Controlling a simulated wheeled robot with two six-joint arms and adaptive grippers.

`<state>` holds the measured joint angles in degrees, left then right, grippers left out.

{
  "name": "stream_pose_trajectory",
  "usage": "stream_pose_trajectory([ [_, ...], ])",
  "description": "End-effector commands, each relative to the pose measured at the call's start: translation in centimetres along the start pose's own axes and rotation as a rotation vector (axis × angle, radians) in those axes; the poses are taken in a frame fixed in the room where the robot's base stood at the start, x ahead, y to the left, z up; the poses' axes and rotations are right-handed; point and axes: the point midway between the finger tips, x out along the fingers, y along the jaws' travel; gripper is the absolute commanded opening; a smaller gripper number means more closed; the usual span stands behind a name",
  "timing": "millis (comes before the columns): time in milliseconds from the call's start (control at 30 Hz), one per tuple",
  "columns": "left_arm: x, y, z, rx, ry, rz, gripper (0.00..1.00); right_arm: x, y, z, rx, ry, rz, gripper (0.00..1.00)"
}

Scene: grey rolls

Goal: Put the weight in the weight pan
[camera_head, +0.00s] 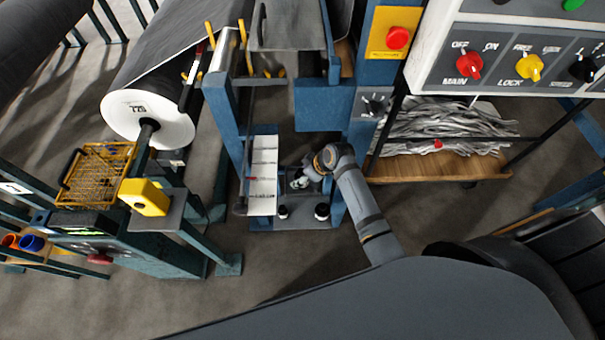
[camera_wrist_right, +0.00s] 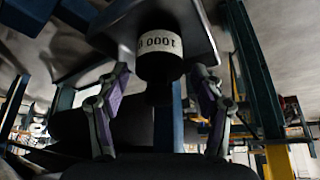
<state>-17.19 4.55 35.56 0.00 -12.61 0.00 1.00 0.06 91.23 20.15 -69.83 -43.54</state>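A dark round weight (camera_wrist_right: 160,64) with a white band marked 1000 shows upside down in the right wrist view, against a grey plate (camera_wrist_right: 75,75). My right gripper (camera_wrist_right: 160,78) has its two purple-padded fingers apart, one on each side of the weight, with gaps between. In the head view my right gripper (camera_head: 300,180) is low inside the blue frame, just behind two small dark weights (camera_head: 283,212) (camera_head: 322,212) on a grey base plate (camera_head: 303,223). I cannot tell which is the one in the wrist view. I cannot make out the weight pan for certain. My left gripper is out of view.
Blue posts (camera_head: 223,120) stand close on both sides of my right gripper. A white panel (camera_head: 262,175) is left of it. A large roll (camera_head: 150,115) and a yellow basket (camera_head: 97,175) are at the left. A control panel (camera_head: 520,60) is at the upper right.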

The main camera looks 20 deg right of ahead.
Motion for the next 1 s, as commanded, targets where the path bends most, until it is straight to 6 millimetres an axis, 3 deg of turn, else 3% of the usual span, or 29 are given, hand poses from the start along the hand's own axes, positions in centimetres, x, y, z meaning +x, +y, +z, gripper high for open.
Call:
stream_pose_trajectory([
  [367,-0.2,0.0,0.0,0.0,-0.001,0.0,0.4,-0.8,0.0,-0.1,0.0,-0.001,0.001,0.7],
  [800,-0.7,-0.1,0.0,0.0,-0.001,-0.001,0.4,-10.4,0.2,-0.1,-0.003,-0.001,0.004,0.7],
  [1000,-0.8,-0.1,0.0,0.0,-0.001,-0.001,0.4,-12.2,0.0,-0.1,-0.001,-0.001,0.0,0.7],
])
